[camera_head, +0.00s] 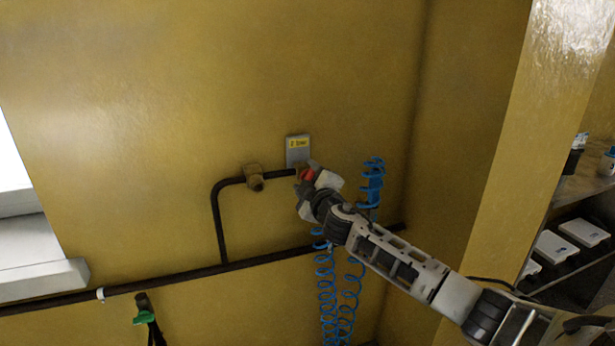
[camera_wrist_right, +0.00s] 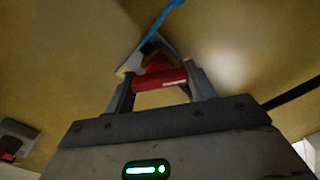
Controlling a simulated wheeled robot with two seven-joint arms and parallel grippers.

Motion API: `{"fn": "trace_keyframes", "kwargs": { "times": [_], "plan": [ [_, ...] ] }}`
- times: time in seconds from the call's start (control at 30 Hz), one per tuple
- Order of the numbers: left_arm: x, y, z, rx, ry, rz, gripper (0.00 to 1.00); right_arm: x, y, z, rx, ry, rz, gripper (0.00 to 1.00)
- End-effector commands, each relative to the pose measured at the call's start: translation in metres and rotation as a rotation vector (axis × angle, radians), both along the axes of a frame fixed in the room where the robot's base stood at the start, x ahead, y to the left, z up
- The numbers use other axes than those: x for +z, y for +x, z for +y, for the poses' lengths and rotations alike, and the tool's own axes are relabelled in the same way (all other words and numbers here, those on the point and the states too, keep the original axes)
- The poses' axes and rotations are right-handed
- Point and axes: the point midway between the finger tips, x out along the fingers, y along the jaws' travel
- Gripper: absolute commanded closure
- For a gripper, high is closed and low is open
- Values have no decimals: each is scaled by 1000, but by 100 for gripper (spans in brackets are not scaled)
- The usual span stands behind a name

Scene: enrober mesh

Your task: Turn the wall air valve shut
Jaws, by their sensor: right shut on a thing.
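The air valve's red handle (camera_head: 308,174) shows at the end of the dark pipe on the yellow wall, beside a small grey plate with a yellow label (camera_head: 298,149). My right gripper (camera_head: 311,178) is at the valve and covers most of its body. In the right wrist view the red handle (camera_wrist_right: 158,79) lies crosswise between the two fingers of my right gripper (camera_wrist_right: 160,85), which is shut on it. A brass-coloured part shows just behind the handle. My left gripper is in neither view.
A brass fitting (camera_head: 254,177) sits on the dark pipe (camera_head: 217,215) left of the valve. Blue coiled hoses (camera_head: 328,285) hang below and right of my gripper. A green-handled valve (camera_head: 144,317) is low on the left. Shelves with white boxes (camera_head: 555,246) stand at the right.

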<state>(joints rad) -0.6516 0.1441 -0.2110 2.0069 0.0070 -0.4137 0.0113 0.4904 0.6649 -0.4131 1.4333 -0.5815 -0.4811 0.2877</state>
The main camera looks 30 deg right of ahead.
Motion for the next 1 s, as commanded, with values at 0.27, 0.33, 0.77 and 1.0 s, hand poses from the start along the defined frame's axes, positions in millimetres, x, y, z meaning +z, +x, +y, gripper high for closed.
{"fn": "trace_keyframes", "kwargs": {
  "times": [0.27,0.33,0.77,1.0],
  "plan": [
    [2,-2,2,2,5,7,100,0,0,0,-2,-247,60,68],
    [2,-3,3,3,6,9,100,0,0,0,-1,-300,73,68],
    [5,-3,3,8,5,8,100,-2,0,1,1,-510,124,68],
    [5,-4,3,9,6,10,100,-3,0,1,1,-542,131,68]
  ]
}}
